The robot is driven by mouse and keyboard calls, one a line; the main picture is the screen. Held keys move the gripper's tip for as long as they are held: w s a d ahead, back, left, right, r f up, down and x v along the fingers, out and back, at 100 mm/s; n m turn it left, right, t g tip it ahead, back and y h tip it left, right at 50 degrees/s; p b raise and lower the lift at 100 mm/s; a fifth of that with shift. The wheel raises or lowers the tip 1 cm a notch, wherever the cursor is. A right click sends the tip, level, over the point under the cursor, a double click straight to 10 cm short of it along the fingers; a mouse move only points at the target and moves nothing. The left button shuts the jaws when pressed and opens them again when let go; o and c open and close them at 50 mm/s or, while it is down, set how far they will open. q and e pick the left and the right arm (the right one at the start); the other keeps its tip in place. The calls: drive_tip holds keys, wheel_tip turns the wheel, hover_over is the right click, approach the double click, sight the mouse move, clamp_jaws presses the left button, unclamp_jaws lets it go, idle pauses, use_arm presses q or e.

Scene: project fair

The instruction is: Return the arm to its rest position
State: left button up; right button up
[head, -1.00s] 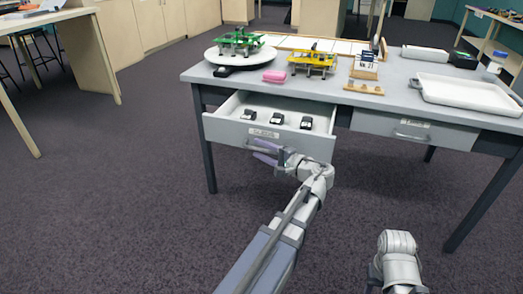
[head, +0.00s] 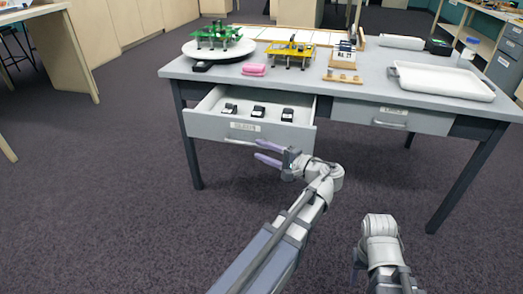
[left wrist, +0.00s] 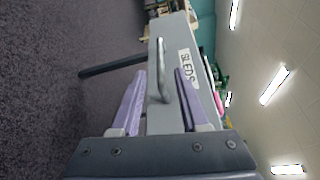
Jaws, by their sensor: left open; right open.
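My left gripper (head: 268,152) is open and empty in front of the pulled-out left drawer (head: 210,128) of the grey table. In the left wrist view its two purple fingers (left wrist: 158,95) stand apart, with the drawer's handle (left wrist: 163,70) and its label ahead of them. In the head view the fingers are close to the handle but appear clear of it. My right arm (head: 380,245) shows at the lower right, with its gripper pointing down. Part of a purple finger (head: 355,262) shows there, and the rest is hidden.
The open drawer holds several black items (head: 258,111). On the table (head: 350,92) are a round white turntable (head: 190,50) with a green model, a yellow model (head: 290,52), a pink block (head: 253,69) and a white tray (head: 445,82). The right drawer (head: 392,117) is shut. Carpet is clear around.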

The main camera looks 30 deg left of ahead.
use_arm(q)
drive_tip(key=s+d+f+g+h+p, duration=0.1)
drive_tip(key=s+d+f+h+p, duration=0.15)
drive_tip(key=d+f+h, duration=0.3)
drive_tip(key=s+d+f+h+p, duration=0.2)
drive_tip(key=s+d+f+h, duration=0.2)
drive_tip(key=d+f, duration=0.25)
drive_tip(key=s+d+f+g+h+p, duration=0.2)
drive_tip(key=s+d+h, duration=0.5)
drive_tip(key=d, duration=0.7)
wheel_tip(320, 180, up, 38)
drive_tip(key=s+p, duration=0.1)
drive_tip(key=p, duration=3.6)
drive_tip(key=shift+y+p, duration=0.3)
drive_tip(key=shift+y, duration=0.15)
drive_tip(key=shift+d, duration=0.1)
